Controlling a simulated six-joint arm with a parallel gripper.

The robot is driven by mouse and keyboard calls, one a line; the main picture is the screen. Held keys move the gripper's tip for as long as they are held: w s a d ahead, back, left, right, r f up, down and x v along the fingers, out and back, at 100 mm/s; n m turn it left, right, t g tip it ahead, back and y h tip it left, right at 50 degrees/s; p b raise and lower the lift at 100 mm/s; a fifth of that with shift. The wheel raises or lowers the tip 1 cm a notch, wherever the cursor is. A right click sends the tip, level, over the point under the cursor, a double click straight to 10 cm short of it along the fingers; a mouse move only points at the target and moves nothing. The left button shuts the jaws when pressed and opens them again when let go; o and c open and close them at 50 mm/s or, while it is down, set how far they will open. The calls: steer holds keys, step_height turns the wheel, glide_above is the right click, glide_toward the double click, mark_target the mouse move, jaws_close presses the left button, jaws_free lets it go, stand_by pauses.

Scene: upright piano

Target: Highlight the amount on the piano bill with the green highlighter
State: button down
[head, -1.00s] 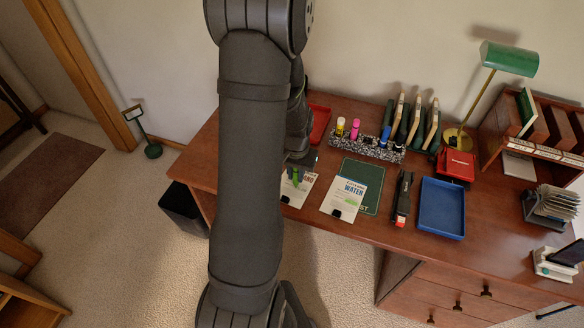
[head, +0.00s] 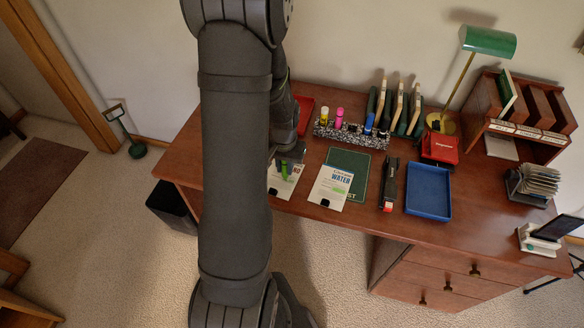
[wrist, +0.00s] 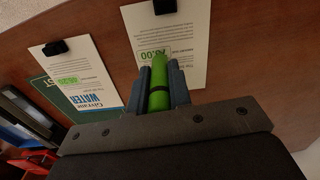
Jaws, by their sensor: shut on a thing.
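My gripper (wrist: 160,92) is shut on the green highlighter (wrist: 158,86), which also shows below the jaws in the head view (head: 284,172). The highlighter's end is over a white bill (wrist: 190,40) with a dark clip at its edge. That bill's printed amount (wrist: 148,57) is beside the tip and has green over it. I cannot tell whether the tip touches the paper. The gripper and arm hide this bill's heading, so I cannot read its name. A water bill (head: 331,188) lies to its right in the head view and has a green mark on its amount (wrist: 67,80).
A speckled holder (head: 350,136) with yellow, pink and blue highlighters stands behind the bills. A black-and-red stapler-like item (head: 389,183) and a blue tray (head: 428,190) are to the right.

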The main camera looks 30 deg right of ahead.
steer(key=shift+w+a+r, duration=0.15)
steer(key=shift+w+a, duration=0.55)
steer(key=shift+w, duration=0.2)
step_height(320, 180, up, 8)
steer(key=shift+s+f, duration=0.1)
steer(key=shift+f, duration=0.1)
stand_by(0.5)
